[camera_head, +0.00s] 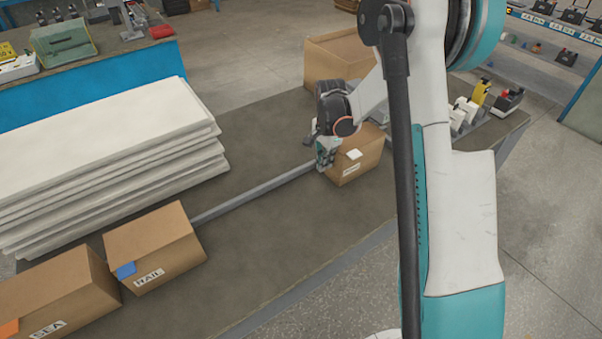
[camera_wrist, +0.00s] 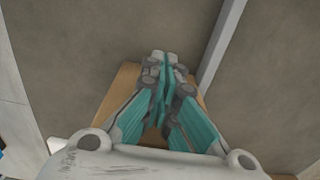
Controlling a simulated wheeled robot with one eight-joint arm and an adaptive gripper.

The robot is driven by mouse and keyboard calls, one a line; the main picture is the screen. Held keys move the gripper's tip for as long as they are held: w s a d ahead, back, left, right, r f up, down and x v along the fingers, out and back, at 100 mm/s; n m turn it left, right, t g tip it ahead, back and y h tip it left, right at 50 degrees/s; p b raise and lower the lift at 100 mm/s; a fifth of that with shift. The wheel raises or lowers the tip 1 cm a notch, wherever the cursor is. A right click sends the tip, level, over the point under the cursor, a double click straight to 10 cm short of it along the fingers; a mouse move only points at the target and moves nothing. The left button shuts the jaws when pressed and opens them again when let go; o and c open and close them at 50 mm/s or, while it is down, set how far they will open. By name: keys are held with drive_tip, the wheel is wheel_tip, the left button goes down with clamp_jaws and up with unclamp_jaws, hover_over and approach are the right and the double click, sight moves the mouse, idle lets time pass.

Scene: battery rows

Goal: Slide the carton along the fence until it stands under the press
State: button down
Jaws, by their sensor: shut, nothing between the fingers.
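A small brown carton (camera_head: 362,158) with a white patch on top and a white label on its front stands on the dark table near the far end of the grey fence (camera_head: 255,191). My gripper (camera_head: 324,164) is shut and empty at the carton's left end; I cannot tell whether it touches. In the wrist view the closed teal fingers (camera_wrist: 165,62) are in front of the carton (camera_wrist: 124,84) and hide much of it. The fence (camera_wrist: 221,45) runs at the right there. I cannot make out a press; my arm hides part of the table's far end.
A carton marked RAIL (camera_head: 155,247) and one marked SEA (camera_head: 58,297) stand at the near left. A stack of white boards (camera_head: 100,150) lies behind the fence. A larger box (camera_head: 338,57) stands beyond my gripper.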

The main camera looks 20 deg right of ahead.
drive_tip(key=w+d, duration=0.1)
drive_tip(key=d, duration=0.5)
drive_tip(key=w+d, duration=0.1)
drive_tip(key=d, duration=0.2)
drive_tip(key=shift+w+d, duration=0.25)
drive_tip(key=shift+w, duration=0.1)
drive_tip(key=shift+a, duration=0.1)
